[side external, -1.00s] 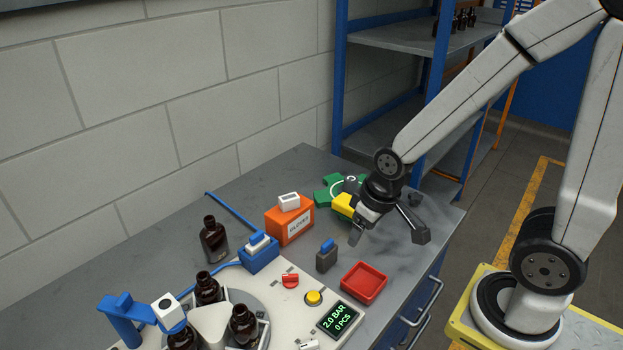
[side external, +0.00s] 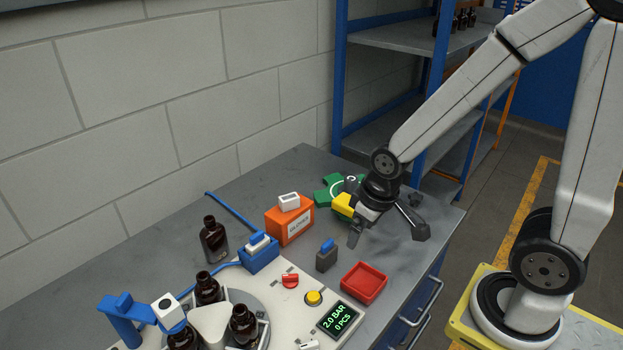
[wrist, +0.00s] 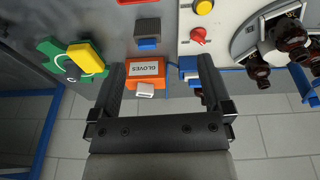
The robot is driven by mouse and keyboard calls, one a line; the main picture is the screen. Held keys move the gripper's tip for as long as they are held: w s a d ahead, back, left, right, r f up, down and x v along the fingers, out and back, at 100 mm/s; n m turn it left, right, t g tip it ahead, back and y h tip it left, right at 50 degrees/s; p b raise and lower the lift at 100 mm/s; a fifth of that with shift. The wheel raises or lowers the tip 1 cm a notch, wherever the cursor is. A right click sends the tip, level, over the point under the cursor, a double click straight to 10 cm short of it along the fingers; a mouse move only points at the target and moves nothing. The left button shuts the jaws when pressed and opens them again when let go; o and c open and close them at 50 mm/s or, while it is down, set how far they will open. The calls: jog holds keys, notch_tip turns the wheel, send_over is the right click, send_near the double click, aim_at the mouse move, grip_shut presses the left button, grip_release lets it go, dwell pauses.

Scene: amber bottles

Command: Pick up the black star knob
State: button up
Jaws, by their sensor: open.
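A small dark object, which looks like the black star knob (side external: 415,199), lies on the grey bench just right of my wrist in the side view. Its shape is too small to make out clearly. I cannot pick it out in the wrist view. My gripper (side external: 388,230) is open and empty above the bench, with its fingers spread wide. In the side view the knob is behind and above the right finger, apart from it. In the wrist view my gripper (wrist: 161,64) has the orange gloves box between its fingers in the picture.
A green fixture (side external: 325,195) with a yellow block (side external: 342,204) stands behind my gripper. The orange gloves box (side external: 290,225), a grey block with a blue top (side external: 326,258) and a red tray (side external: 363,283) are nearby. Amber bottles (side external: 214,242) stand at left.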

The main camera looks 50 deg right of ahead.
jog(key=w+d+f+n+g+h, duration=0.25)
jog(key=d+f+n, duration=0.2)
jog(key=d, duration=0.55)
jog(key=w+d+f+n+g+h, duration=0.1)
jog(key=d+f+n+g+h, duration=0.3)
jog(key=d, duration=0.5)
jog(key=n+t+h, duration=0.2)
jog(key=n+h, duration=0.4)
jog(key=n, duration=0.1)
send_near(416, 196)
jog(key=shift+s+d+f, duration=0.15)
jog(key=shift+s+f, duration=0.35)
jog(key=shift+s, duration=0.05)
jog(key=shift+w+d+f+n+t+h, duration=0.25)
jog(key=shift+d+f+n+h, duration=0.1)
jog(key=shift+d, duration=0.1)
jog(key=shift+x, duration=3.9)
jog(key=shift+r, duration=0.15)
jog(key=c, duration=1.2)
jog(key=shift+r, duration=0.2)
